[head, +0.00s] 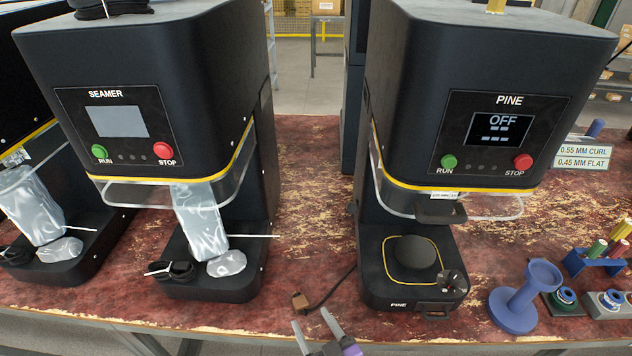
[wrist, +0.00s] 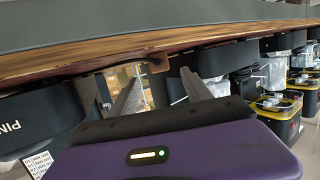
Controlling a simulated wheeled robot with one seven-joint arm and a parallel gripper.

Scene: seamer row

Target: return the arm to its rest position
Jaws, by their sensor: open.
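My gripper (head: 318,331) shows at the bottom middle of the head view, at the table's front edge. Its two grey fingers are apart with nothing between them. In the wrist view the gripper (wrist: 163,88) also shows, with its purple body below and both fingers spread. The wrist picture is tilted, with the table's edge running across the top. The rest of my arm is out of the head view.
The worn red table (head: 308,200) carries the PINE machine (head: 480,100), its display reading OFF, and the SEAMER machine (head: 140,90). A brown plug (head: 299,301) on a black cable lies near my gripper. Table between machines is mostly clear.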

